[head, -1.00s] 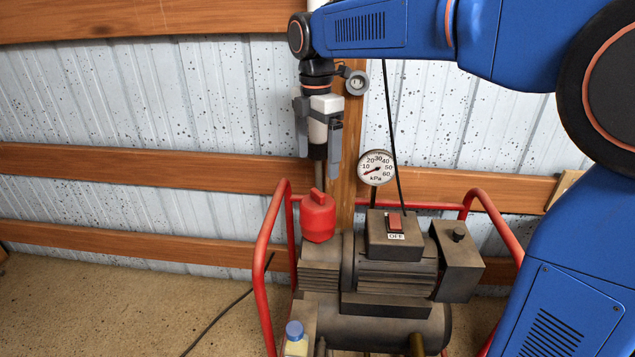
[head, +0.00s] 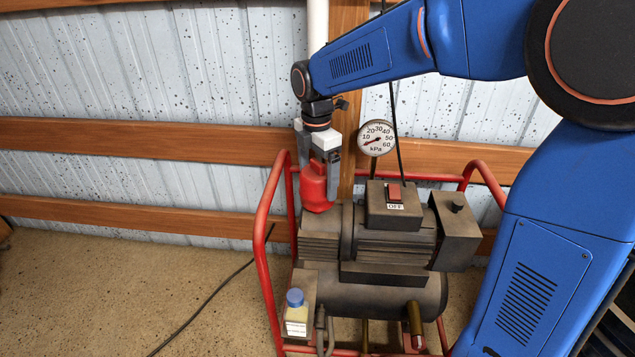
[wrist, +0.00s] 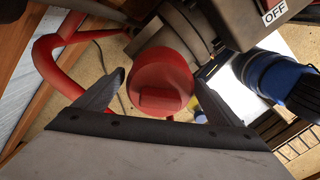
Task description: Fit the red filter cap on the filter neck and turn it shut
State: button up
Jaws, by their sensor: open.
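The red filter cap (head: 313,187) sits upright on top of the pump's left end; the filter neck beneath it is hidden. It also shows in the wrist view (wrist: 160,80), with its raised grip bar facing the camera. My gripper (head: 318,178) points down over the cap. In the wrist view my gripper (wrist: 160,92) is open, with one finger on each side of the cap. I cannot tell whether the fingers touch it.
The pump (head: 385,295) stands inside a red tube frame (head: 263,250). A pressure gauge (head: 376,138) rises just right of my gripper. A switch box (head: 395,208) reads OFF. A blue-capped bottle (head: 296,312) is at the front left. The wall with wooden rails (head: 130,135) is behind.

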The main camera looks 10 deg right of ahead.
aim_at(318, 162)
jog(key=shift+f, duration=0.85)
jog(key=c, duration=1.4)
jog(key=shift+m, duration=0.8)
jog(key=shift+c, duration=0.3)
jog(key=o, duration=1.2)
jog(key=shift+m, duration=0.4)
jog(key=o, duration=0.4)
jog(key=shift+o, duration=0.7)
jog(key=shift+r, duration=3)
